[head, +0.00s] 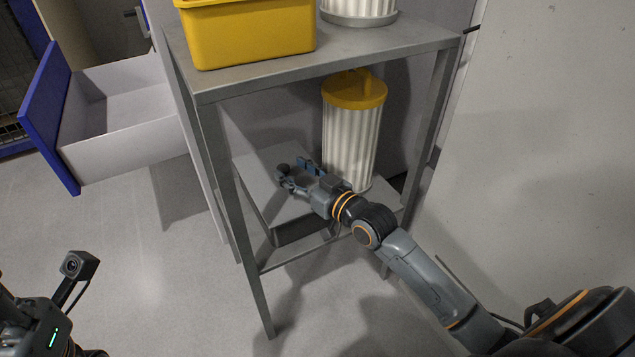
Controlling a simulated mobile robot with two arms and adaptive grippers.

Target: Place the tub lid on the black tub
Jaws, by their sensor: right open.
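I cannot make out a black tub or a loose tub lid for certain. My right gripper (294,169) is open, with its fingers over the lower shelf of the metal stand, left of a white ribbed canister (350,135) with a yellow lid (354,89). I see nothing between its fingers.
The grey metal stand (350,41) carries a yellow bin (250,35) and another white ribbed container (358,6), both cut off by the top edge. Its lower shelf (262,160) is partly bare. An open white drawer (125,135) with a blue front (48,120) juts out at left.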

